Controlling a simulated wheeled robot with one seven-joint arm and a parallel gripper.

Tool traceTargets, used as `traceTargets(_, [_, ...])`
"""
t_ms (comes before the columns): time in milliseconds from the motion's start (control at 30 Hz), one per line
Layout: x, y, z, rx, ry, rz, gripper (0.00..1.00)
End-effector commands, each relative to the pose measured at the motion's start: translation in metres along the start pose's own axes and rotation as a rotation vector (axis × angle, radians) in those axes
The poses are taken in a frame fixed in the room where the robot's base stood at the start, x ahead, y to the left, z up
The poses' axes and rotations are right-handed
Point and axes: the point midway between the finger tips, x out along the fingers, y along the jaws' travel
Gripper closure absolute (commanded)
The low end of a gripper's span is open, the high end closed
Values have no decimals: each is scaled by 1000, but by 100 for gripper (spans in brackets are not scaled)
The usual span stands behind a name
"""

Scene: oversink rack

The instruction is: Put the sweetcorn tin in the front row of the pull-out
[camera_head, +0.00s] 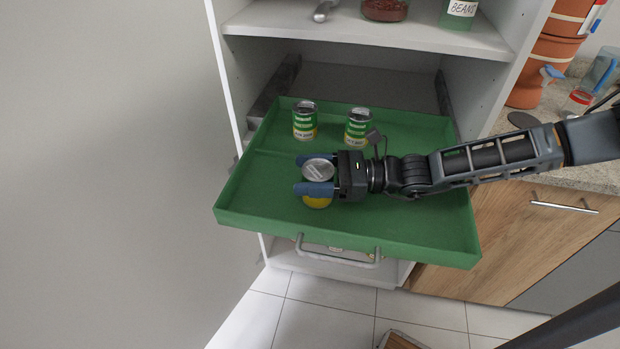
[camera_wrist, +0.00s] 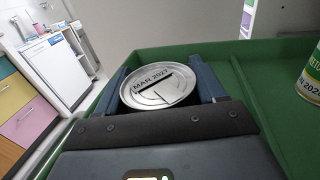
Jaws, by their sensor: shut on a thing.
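My gripper (camera_head: 312,175) reaches in from the right over the green pull-out (camera_head: 418,240). Its blue fingers are shut on a tin (camera_head: 317,202) with a silver lid and a yellow lower band, which I take as the sweetcorn tin. The tin is upright, over the front part of the pull-out; I cannot tell whether its base touches the floor. In the wrist view the tin's lid (camera_wrist: 158,86) reads "MAR 2027" and sits between the fingers (camera_wrist: 162,88). The fingers and palm hide most of its label.
Two green-and-yellow tins, one at left (camera_head: 305,122) and one at right (camera_head: 358,127), stand in the back row. A shelf (camera_head: 370,33) with jars is above. The front floor left and right of the held tin is clear. A handle (camera_head: 338,257) is on the front.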

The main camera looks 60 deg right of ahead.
Motion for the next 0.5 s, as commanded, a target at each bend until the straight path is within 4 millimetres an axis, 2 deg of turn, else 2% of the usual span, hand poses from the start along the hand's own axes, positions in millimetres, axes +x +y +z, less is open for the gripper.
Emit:
traceTargets(267, [0, 0, -2, 0, -1, 2, 71])
traceTargets(300, [0, 0, -2, 0, 0, 2, 30])
traceTargets(500, [0, 0, -2, 0, 0, 1, 11])
